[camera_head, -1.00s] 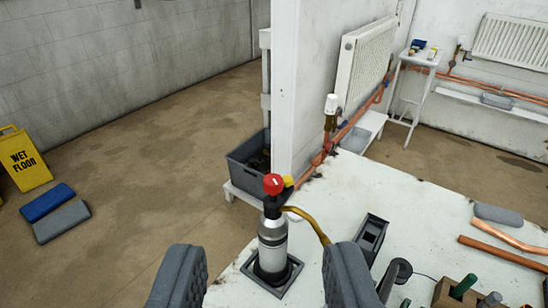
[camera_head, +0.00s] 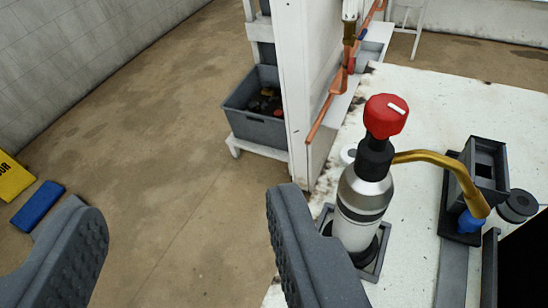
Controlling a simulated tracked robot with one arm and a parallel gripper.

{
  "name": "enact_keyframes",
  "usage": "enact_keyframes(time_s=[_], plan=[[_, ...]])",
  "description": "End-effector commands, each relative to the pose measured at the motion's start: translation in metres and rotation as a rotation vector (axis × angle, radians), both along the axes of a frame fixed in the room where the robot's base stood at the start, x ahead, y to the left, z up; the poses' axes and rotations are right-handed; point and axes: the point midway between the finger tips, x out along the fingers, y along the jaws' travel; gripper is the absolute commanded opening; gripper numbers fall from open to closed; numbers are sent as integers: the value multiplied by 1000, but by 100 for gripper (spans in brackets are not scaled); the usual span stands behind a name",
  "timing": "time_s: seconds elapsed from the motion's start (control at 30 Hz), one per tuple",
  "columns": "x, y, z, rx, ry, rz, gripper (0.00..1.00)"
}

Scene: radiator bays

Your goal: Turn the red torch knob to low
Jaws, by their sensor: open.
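The torch (camera_head: 361,201) stands upright in a dark square holder (camera_head: 373,266) on the white worktop. Its red knob (camera_head: 385,116) sits on top, with a white mark near the upper right of its face. A brass burner tube (camera_head: 440,163) curves out to the right from below the knob. My gripper (camera_head: 185,215) is open and empty, its two grey fingers wide apart at the bottom left.
A grey crate (camera_head: 258,112) with dark and red items stands on a low white stand behind. A white partition (camera_head: 297,80) with copper pipes (camera_head: 337,92) rises behind the torch. A dark box (camera_head: 485,165) is right of the torch. Blue pad (camera_head: 38,205) and yellow sign (camera_head: 12,177) lie left.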

Motion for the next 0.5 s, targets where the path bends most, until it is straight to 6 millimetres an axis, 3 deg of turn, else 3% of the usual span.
enact_keyframes(time_s=[0.1,0.23,0.33,0.5], plan=[[15,7,-48,2,19,-84,49],[17,-12,-85,-41,-26,-204,49],[11,-34,-95,-103,-92,-285,49],[-2,-64,-86,-201,-213,-371,49]])
